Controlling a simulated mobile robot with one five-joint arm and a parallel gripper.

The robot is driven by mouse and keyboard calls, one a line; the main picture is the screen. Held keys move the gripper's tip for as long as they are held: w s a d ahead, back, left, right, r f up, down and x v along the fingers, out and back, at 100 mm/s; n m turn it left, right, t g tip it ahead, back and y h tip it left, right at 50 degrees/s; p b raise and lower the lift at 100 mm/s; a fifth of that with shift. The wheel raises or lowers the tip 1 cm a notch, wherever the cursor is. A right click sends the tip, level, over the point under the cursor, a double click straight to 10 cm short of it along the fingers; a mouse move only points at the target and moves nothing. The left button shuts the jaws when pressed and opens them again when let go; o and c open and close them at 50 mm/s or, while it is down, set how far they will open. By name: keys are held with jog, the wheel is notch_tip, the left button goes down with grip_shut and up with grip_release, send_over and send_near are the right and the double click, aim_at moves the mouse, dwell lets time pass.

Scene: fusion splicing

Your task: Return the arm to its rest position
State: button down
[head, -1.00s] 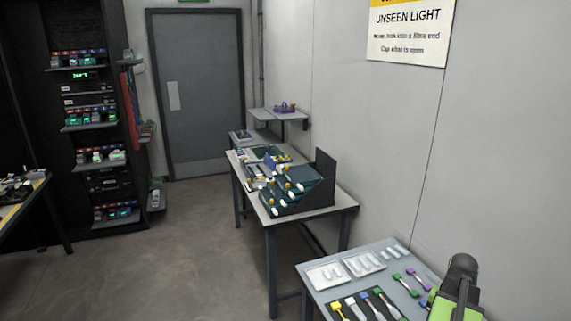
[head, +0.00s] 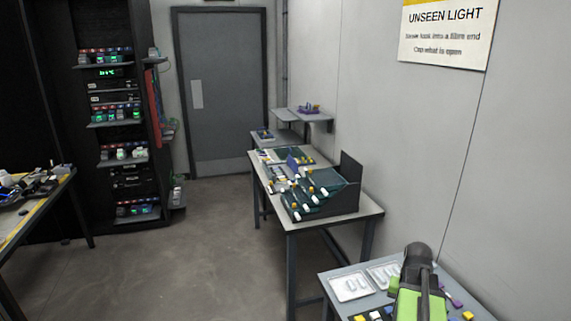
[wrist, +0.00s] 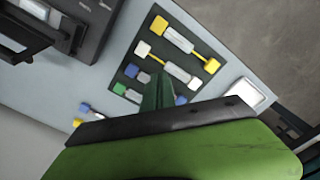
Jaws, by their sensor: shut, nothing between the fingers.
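My arm, green with a black top (head: 418,290), rises at the lower right of the head view, in front of the near table. In the wrist view my gripper (wrist: 158,92) shows as dark green fingers, close together with nothing between them. The fingers are over a dark mat with connectors on a pale table top (wrist: 112,88). I cannot tell how far above it they are. In the head view the fingers are hidden.
The near table carries white trays (head: 352,286) and several coloured connectors (wrist: 178,38). A dark device (wrist: 75,30) stands at the upper left of the wrist view. Behind is a table with a dark rack (head: 318,195). A wall stands at right; open floor (head: 190,260) lies left.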

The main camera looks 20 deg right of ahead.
jog(key=w+a+n, duration=0.2)
jog(key=w+a, duration=0.2)
jog(key=a, duration=0.4)
jog(key=w+a+n, duration=0.2)
jog(key=w+a, duration=0.2)
jog(key=a, duration=0.5)
jog(key=w+a+n, duration=0.1)
jog(key=a+n, duration=0.3)
jog(key=a, duration=1.5)
jog(key=shift+n, duration=0.3)
jog(key=shift+a, duration=0.1)
